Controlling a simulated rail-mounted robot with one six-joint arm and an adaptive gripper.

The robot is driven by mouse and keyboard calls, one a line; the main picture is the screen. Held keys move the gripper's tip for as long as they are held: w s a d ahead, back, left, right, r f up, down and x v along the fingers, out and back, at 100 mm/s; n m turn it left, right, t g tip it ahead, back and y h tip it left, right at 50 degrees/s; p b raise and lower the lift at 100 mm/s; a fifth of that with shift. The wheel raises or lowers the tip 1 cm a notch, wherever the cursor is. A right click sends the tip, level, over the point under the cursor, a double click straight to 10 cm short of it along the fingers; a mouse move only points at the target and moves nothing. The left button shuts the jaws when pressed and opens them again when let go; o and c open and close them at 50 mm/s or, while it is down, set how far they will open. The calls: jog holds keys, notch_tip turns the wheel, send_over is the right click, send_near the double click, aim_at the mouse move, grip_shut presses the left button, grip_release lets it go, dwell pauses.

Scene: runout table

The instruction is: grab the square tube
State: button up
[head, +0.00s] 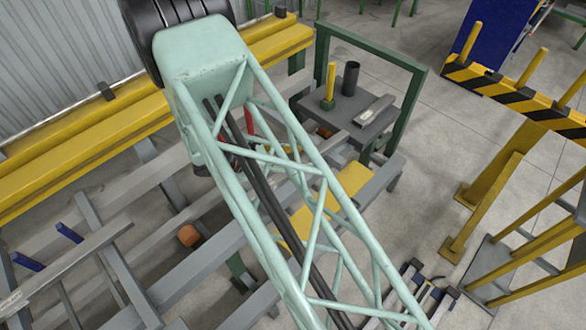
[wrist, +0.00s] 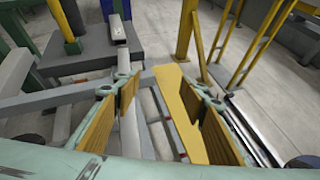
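My gripper (wrist: 160,108) is open in the wrist view, its two yellow-padded fingers wide apart with nothing held. A pale grey bar (wrist: 131,138) runs lengthwise below and between the fingers, nearer the left one; I cannot tell whether it is a square tube or part of the frame. A short grey square-sided piece (head: 375,109) lies on the dark platform in the head view; it also shows at the top of the wrist view (wrist: 119,29). A long grey bar (head: 62,262) lies across the rails at the left of the head view. My arm hides the gripper in the head view.
A yellow plate (wrist: 186,112) lies below the right finger. The dark platform (head: 345,124) carries a yellow post (head: 330,83) and a dark cylinder (head: 350,78) within a green frame. Yellow posts and a striped barrier (head: 520,93) stand at the right.

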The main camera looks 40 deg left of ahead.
jog(key=s+a+f+n+y, duration=0.1)
jog(key=s+a+f, duration=0.1)
jog(key=s, duration=0.1)
jog(key=s+a+f+n+t+y, duration=0.1)
jog(key=s+a+f, duration=0.2)
jog(key=s+a+f+n+t, duration=0.1)
jog(key=s+a+f+n, duration=0.1)
jog(key=s+a+f, duration=0.1)
jog(key=shift+s+a+f+y, duration=0.1)
jog(key=shift+s+f+y, duration=0.1)
jog(key=shift+y, duration=0.2)
jog(key=shift+x, duration=4.3)
jog(key=shift+b+x, duration=0.65)
jog(key=shift+x, duration=1.95)
jog(key=shift+c, duration=0.6)
jog(key=shift+r, duration=0.1)
jog(key=c, duration=1.2)
grip_shut()
